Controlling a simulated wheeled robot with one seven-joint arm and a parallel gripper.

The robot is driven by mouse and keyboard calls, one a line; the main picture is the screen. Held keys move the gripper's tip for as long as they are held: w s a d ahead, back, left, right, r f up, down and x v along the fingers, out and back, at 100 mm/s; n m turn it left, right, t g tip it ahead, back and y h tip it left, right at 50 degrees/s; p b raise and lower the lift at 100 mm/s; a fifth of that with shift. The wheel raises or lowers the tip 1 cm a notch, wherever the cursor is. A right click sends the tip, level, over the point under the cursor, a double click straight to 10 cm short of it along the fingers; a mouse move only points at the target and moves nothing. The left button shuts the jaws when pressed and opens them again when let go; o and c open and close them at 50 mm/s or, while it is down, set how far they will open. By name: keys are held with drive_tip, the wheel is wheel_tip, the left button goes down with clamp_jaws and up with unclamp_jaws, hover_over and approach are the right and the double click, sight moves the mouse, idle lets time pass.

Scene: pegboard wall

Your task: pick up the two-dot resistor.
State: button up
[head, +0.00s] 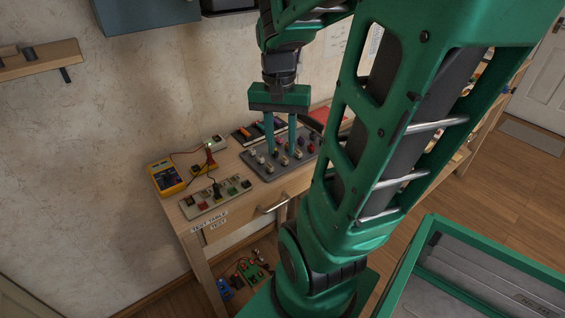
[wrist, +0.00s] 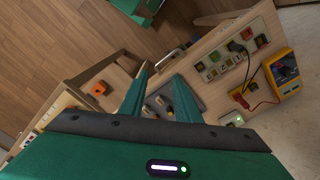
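A grey tray (head: 262,171) with several small components in it stands on the wooden test table, and it also shows in the wrist view (wrist: 155,102). The components are too small for me to count dots, so I cannot tell which one is the two-dot resistor. My gripper (head: 281,150) points down over the tray with its two green fingers apart and nothing seen between them. In the wrist view my gripper (wrist: 162,72) shows the same spread fingers, which hide part of the tray. I cannot tell how high the fingertips are above the components.
A yellow multimeter (head: 167,177) stands at the table's left, with a light board of small parts (head: 214,199) near the front edge. A dark case (head: 246,133) lies behind the tray. My arm hides the table's right part.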

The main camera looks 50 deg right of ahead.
drive_tip(key=w+d+f+m, duration=0.2)
drive_tip(key=w+d+m, duration=0.55)
drive_tip(key=d, duration=0.45)
hover_over(284, 157)
drive_tip(key=d, duration=0.1)
wheel_tip(284, 157, down, 6)
drive_tip(key=shift+m, duration=0.45)
drive_tip(key=shift+a+f, duration=0.2)
drive_tip(key=shift+f, duration=1.1)
drive_tip(key=shift+a+f, duration=0.2)
drive_tip(key=shift+f, duration=1.1)
clamp_jaws()
